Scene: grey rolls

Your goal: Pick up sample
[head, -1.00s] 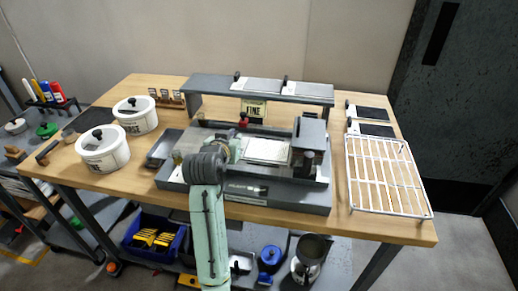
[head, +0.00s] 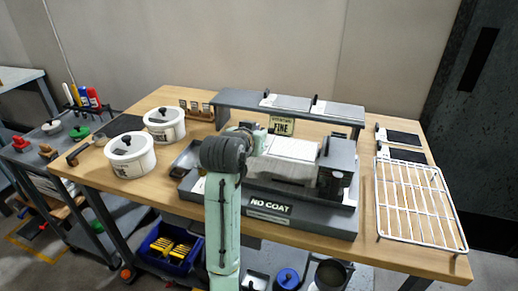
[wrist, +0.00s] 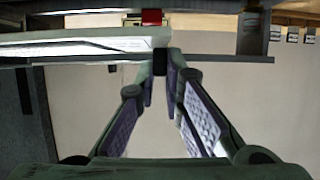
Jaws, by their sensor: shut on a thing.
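The sample looks like a flat white panel (head: 292,148) with a dark tab at its left end. It sits level above the grey roll machine (head: 300,213), with a pale surface visible beneath it. My gripper (head: 259,140) is at the panel's left end, mostly hidden behind my arm in the head view. In the wrist view, my gripper (wrist: 171,66) has its fingertips closed together on the black tab (wrist: 160,62), and the white panel (wrist: 85,46) extends left from it.
Two white lidded pots (head: 130,156) stand at the left. A "NO COAT" label marks the machine's front.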

